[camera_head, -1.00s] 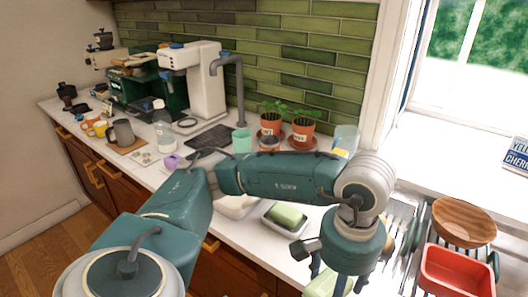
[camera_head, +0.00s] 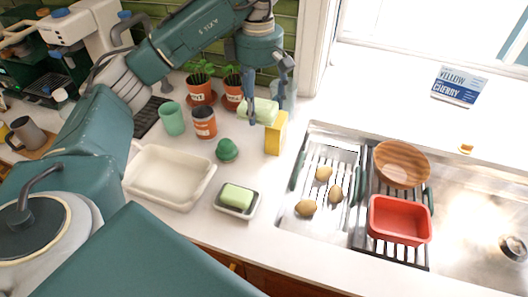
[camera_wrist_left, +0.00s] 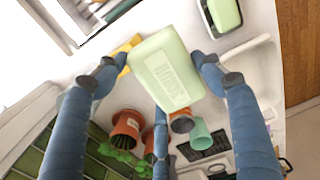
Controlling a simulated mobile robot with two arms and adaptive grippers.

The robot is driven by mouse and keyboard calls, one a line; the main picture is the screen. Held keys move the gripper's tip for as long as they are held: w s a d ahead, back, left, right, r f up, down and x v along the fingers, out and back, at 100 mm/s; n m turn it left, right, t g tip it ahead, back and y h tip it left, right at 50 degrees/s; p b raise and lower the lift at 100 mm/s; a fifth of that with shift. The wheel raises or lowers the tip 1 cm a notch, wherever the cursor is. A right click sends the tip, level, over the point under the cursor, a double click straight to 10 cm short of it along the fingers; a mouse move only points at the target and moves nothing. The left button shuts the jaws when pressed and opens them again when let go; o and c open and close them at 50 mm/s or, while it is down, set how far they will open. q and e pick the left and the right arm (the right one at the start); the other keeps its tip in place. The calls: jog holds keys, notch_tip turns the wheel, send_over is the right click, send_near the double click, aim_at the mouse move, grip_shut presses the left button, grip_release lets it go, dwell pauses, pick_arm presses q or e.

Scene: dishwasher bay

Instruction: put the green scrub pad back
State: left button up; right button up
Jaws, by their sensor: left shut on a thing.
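My left gripper (camera_head: 266,106) is shut on a pale green block (camera_head: 259,111), which I take to be the green scrub pad. The block is held in front of the plant pots, beside a yellow block (camera_head: 276,134). In the left wrist view, the green block (camera_wrist_left: 165,72) sits between the fingertips, with raised lettering on its face. I cannot tell whether it touches the counter or the yellow block. My right gripper is not in view.
A white tub (camera_head: 168,178), a round green object (camera_head: 227,151), a mint cup (camera_head: 172,119) and an orange-brown jar (camera_head: 204,124) stand nearby. Potted plants (camera_head: 199,90) are behind. The sink (camera_head: 309,230) holds several potato-like items, a red tub (camera_head: 399,221) and a wooden bowl (camera_head: 402,163).

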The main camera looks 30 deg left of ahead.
pick_arm(q)
notch_tip(320, 180, down, 6)
jog(key=p, duration=0.4)
send_over(260, 162)
notch_tip(260, 162, down, 8)
jog(key=shift+s+r, duration=0.1)
jog(key=shift+s, duration=0.05)
jog(key=shift+f, duration=0.7)
notch_tip(260, 162, down, 3)
jog(key=shift+f+p, duration=0.2)
jog(key=shift+p, duration=0.4)
jog(key=shift+f, duration=0.45)
jog(key=o, duration=1.1)
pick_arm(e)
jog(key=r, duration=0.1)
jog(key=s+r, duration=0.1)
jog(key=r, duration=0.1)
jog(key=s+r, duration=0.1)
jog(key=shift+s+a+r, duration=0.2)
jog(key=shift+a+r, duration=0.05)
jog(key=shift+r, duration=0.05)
